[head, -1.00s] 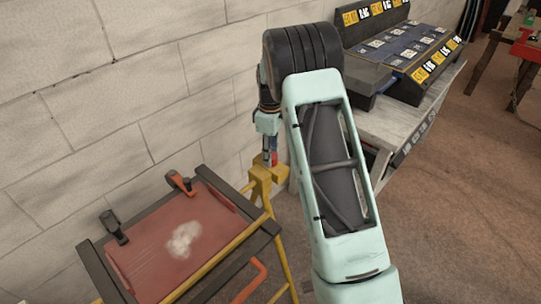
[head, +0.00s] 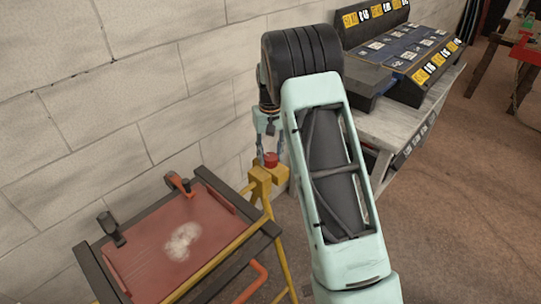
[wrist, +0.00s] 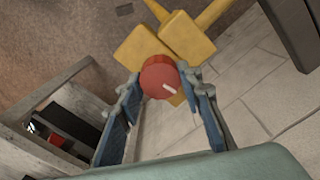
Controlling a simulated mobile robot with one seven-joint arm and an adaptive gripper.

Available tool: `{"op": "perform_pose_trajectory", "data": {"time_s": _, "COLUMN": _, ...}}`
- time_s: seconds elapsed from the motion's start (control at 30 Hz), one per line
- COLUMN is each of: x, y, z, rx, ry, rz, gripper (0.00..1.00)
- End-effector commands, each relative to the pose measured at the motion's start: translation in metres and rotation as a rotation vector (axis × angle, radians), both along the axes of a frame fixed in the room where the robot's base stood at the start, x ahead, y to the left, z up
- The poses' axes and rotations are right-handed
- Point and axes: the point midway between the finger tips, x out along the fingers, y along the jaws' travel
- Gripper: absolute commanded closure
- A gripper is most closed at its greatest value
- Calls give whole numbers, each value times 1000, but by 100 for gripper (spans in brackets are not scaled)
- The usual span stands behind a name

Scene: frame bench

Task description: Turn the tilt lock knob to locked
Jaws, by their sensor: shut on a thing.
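The tilt lock knob is a red round knob (wrist: 157,77) with a white pointer line on its face. In the wrist view that line points toward the lower right. The knob sits on a yellow block (wrist: 140,48) of the bench frame and also shows in the head view (head: 270,160), at the frame's right corner. My gripper (wrist: 160,78) is shut on the knob, with one blue-padded finger on each side of it. In the head view my gripper (head: 271,152) points down over the knob. I see no lock marking.
An orange handle (head: 250,283) hangs below. A block wall stands behind. A grey workbench (head: 395,125) with a sloped display stands at right.

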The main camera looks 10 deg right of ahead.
Motion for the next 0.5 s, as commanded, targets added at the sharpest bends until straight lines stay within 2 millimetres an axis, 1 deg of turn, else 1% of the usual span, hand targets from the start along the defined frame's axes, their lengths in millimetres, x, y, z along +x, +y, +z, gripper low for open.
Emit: {"op": "perform_pose_trajectory", "data": {"time_s": 0.5, "x": 0, "y": 0, "z": 1, "rx": 0, "ry": -2, "rz": -489, "gripper": 91}}
